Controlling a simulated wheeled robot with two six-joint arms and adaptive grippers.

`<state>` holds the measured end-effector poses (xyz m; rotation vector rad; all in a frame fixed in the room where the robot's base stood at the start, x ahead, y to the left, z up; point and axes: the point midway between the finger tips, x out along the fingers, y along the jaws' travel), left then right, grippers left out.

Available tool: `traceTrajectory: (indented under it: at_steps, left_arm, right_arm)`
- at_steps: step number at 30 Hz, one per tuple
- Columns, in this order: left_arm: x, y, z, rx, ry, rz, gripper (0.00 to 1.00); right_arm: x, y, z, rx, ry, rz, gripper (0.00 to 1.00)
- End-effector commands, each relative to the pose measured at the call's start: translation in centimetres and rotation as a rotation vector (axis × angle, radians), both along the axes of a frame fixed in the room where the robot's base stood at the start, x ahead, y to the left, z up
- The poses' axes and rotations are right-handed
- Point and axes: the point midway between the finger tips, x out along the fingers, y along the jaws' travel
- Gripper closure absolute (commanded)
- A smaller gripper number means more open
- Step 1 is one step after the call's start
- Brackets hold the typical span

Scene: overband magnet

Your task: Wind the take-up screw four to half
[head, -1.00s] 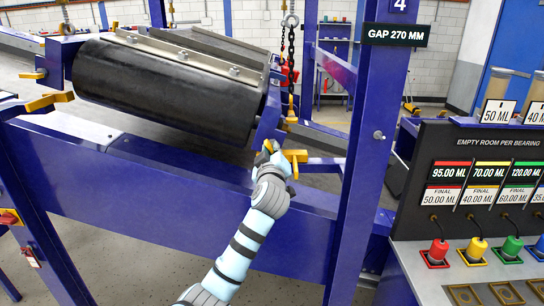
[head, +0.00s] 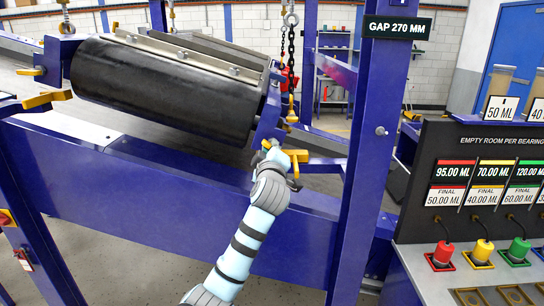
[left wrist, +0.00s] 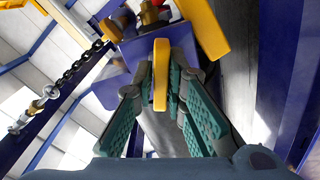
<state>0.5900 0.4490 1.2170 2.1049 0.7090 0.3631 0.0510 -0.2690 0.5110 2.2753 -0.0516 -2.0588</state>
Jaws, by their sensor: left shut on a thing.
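A yellow take-up handle (head: 297,156) sits at the right end of the black roller (head: 165,88), on the near side of the blue frame. My left gripper (head: 272,158) is at this handle, and its arm comes up from below. In the left wrist view, a yellow bar (left wrist: 161,72) stands between the two green-padded fingers of my left gripper (left wrist: 161,88), which are shut on it. Another yellow part (left wrist: 205,28) is just beyond. The screw thread is hidden, and I see no number on the handle itself. My right gripper is not in view.
More yellow handles (head: 47,99) are at the roller's left end. A panel with coloured plugs (head: 482,251) is at right.

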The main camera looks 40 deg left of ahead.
Motion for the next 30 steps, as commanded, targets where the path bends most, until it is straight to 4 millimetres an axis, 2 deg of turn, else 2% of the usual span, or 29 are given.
traceTrajectory:
  at_steps: [1,6,19,30]
  left_arm:
    - [0.0,0.0,-0.6,-0.019,-0.007,0.0,1.0]
    - [0.0,0.0,-0.6,-0.077,-0.05,0.001,1.0]
    - [0.0,0.0,-0.5,-0.104,-0.067,0.001,1.0]
    - [0.0,0.0,-0.6,-0.235,-0.169,0.001,1.0]
  right_arm:
    - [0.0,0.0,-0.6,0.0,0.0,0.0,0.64]
    - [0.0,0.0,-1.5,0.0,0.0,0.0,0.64]
    - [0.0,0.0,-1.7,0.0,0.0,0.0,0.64]
    - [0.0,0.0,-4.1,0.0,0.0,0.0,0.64]
